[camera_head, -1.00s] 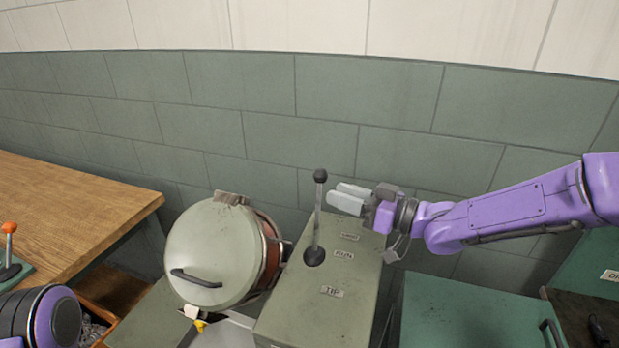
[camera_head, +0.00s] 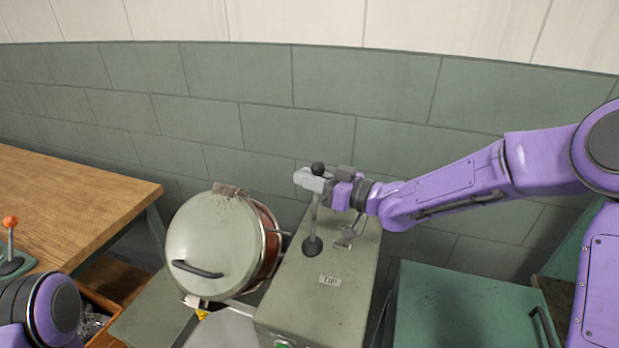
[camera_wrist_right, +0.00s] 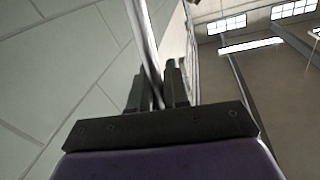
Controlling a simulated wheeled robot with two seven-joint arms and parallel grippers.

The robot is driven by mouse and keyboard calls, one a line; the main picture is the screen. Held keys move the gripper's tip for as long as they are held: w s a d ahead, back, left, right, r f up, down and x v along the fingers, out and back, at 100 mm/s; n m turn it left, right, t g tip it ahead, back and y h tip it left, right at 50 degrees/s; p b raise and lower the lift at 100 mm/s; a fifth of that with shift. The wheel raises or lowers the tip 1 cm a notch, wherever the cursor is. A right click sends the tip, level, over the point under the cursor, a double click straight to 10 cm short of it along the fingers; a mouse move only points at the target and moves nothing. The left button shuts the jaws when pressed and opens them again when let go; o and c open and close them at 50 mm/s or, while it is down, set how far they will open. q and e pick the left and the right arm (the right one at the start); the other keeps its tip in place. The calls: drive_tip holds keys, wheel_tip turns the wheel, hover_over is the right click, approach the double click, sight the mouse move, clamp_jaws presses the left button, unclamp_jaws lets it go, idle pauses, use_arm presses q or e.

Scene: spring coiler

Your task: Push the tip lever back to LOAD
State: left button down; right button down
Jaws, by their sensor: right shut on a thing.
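The tip lever (camera_head: 313,218) is a thin grey rod with a dark round knob (camera_head: 318,168). It rises nearly upright from a dark boot (camera_head: 312,246) on top of the grey-green cabinet (camera_head: 305,290). A TIP label (camera_head: 329,280) sits on the near part of the cabinet top; the labels farther back are mostly hidden by my right gripper and arm. My right gripper (camera_head: 310,181) is shut on the lever rod just below the knob. In the right wrist view the rod (camera_wrist_right: 148,50) runs between the two dark fingers (camera_wrist_right: 158,88). My left gripper is out of view.
A round drum with a pale lid and dark handle (camera_head: 211,247) stands just left of the cabinet. A wooden table (camera_head: 75,200) with an orange-knobbed lever (camera_head: 10,235) is at far left. A green cabinet (camera_head: 460,305) is at right. The tiled wall (camera_head: 270,130) is behind.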

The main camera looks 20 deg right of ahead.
drive_tip(key=w+d+f+m+p, duration=0.2)
drive_tip(key=w+d+p, duration=0.1)
drive_tip(key=w, duration=0.1)
drive_tip(key=shift+w+m, duration=0.3)
drive_tip(key=shift+w, duration=0.05)
drive_tip(key=c, duration=1.4)
unclamp_jaws()
drive_tip(key=shift+d+f, duration=0.1)
drive_tip(key=shift+o, duration=1.1)
drive_tip(key=shift+w+d+f, duration=0.1)
drive_tip(key=shift+w+f, duration=0.05)
